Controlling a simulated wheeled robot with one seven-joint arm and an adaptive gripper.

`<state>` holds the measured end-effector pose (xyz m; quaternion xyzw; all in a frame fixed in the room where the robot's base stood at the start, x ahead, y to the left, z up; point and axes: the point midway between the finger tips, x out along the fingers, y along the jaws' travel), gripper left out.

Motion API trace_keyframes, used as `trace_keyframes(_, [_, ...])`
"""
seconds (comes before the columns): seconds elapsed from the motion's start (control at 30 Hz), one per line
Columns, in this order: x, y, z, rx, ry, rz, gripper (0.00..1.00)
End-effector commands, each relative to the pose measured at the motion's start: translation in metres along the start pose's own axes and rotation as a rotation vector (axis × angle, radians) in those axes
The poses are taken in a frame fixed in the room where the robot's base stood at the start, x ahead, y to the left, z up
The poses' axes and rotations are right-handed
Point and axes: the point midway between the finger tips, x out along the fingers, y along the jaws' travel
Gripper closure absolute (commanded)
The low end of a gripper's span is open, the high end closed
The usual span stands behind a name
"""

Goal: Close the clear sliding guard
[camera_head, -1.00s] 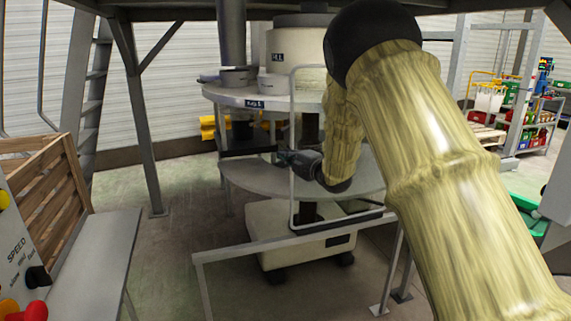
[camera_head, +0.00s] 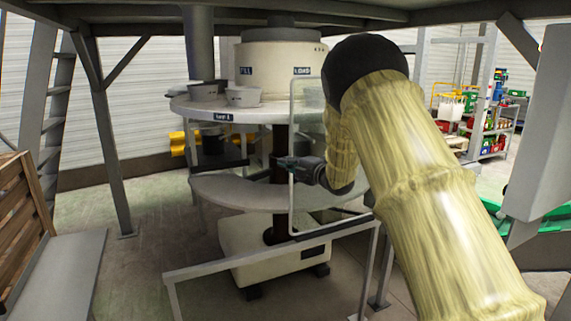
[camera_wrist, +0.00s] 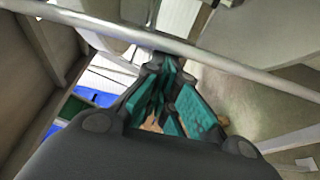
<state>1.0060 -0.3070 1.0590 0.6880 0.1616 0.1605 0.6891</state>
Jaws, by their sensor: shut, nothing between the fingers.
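The clear guard (camera_head: 307,100) is a see-through panel in a pale metal frame, standing upright in front of the round machine (camera_head: 262,112). Its left upright (camera_head: 291,205) is just right of the machine's dark column. Its right part is hidden behind my arm. My gripper (camera_head: 282,162) is at this left upright, about halfway up, with its fingertips pointing left. In the wrist view, my gripper (camera_wrist: 163,72) has its green-padded fingers together, with nothing between them. A metal bar (camera_wrist: 225,64) crosses at the fingertips; I cannot tell whether they touch it.
A low metal rail (camera_head: 205,283) runs in front of the machine. A wooden crate (camera_head: 22,195) and grey table (camera_head: 60,275) stand at left. A grey box (camera_head: 545,135) is at right. Pots (camera_head: 243,97) sit on the machine's upper disc. Floor is clear at left.

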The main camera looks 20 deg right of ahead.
Motion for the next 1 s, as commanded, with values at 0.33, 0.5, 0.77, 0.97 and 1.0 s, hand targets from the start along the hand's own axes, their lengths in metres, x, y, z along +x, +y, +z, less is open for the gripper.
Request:
trace_keyframes(0.33, [0.006, 0.002, -0.014, -0.004, -0.006, 0.002, 1.0])
trace_keyframes(0.5, [0.016, 0.001, -0.043, -0.004, 0.002, 0.0, 1.0])
trace_keyframes(0.77, [-0.036, 0.001, -0.041, -0.001, 0.0, 0.0, 1.0])
trace_keyframes(0.97, [-0.067, 0.001, -0.041, -0.002, 0.001, -0.001, 1.0])
trace_keyframes(1.0, [-0.071, 0.001, -0.041, -0.002, 0.001, 0.0, 1.0])
